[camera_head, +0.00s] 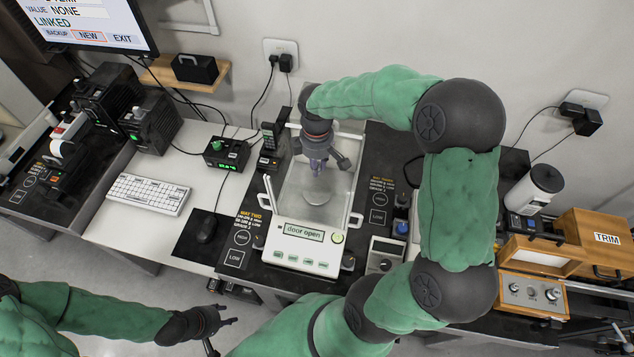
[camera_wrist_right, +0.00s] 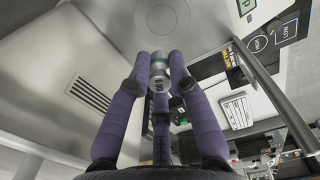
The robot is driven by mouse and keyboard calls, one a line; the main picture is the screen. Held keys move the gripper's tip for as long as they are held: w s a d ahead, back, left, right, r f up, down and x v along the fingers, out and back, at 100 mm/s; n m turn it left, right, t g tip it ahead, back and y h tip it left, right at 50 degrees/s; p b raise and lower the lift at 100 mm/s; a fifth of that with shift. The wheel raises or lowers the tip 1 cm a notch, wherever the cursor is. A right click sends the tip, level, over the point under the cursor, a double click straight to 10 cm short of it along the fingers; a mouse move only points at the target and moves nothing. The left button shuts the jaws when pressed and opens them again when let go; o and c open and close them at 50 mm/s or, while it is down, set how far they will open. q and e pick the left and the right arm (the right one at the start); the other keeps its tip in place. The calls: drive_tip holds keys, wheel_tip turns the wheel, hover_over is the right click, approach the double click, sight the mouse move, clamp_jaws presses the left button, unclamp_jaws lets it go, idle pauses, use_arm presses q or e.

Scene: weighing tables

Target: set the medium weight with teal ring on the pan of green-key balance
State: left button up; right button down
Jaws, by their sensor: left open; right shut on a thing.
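The balance (camera_head: 301,252) stands on the dark table in the middle of the head view. Its display reads "door open" and a green key (camera_head: 338,238) sits right of the display. The round pan (camera_head: 313,198) lies inside the glass chamber, and also shows at the top of the wrist view (camera_wrist_right: 167,17). My right gripper (camera_head: 318,166) reaches down into the chamber over the pan. My left gripper (camera_head: 219,326) is open and empty, low over the floor side.
The chamber's glass walls and handles (camera_head: 355,219) closely surround my right gripper. A small green-lit box (camera_head: 226,153), a mouse (camera_head: 207,231) and a keyboard (camera_head: 148,194) are to the left. A wooden TRIM box (camera_head: 594,240) and a white-and-black canister (camera_head: 536,188) stand right.

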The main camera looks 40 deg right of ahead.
drive_tip(key=shift+s+r+p, duration=0.1)
drive_tip(key=shift+p, duration=0.4)
drive_tip(key=shift+a, duration=0.1)
use_arm(q)
drive_tip(key=shift+b, duration=0.9)
use_arm(e)
wheel_tip(320, 180, down, 10)
drive_tip(key=shift+f, duration=0.15)
drive_tip(key=c, duration=1.1)
unclamp_jaws()
drive_tip(key=shift+f, duration=0.15)
drive_tip(key=shift+c, duration=0.2)
use_arm(q)
drive_tip(key=shift+f, duration=0.1)
use_arm(e)
drive_tip(key=shift+r, duration=0.3)
use_arm(q)
wheel_tip(320, 180, up, 2)
drive_tip(key=shift+r+p, duration=0.2)
drive_tip(key=shift+p, duration=0.9)
use_arm(e)
wheel_tip(320, 180, up, 12)
drive_tip(key=shift+f, duration=0.1)
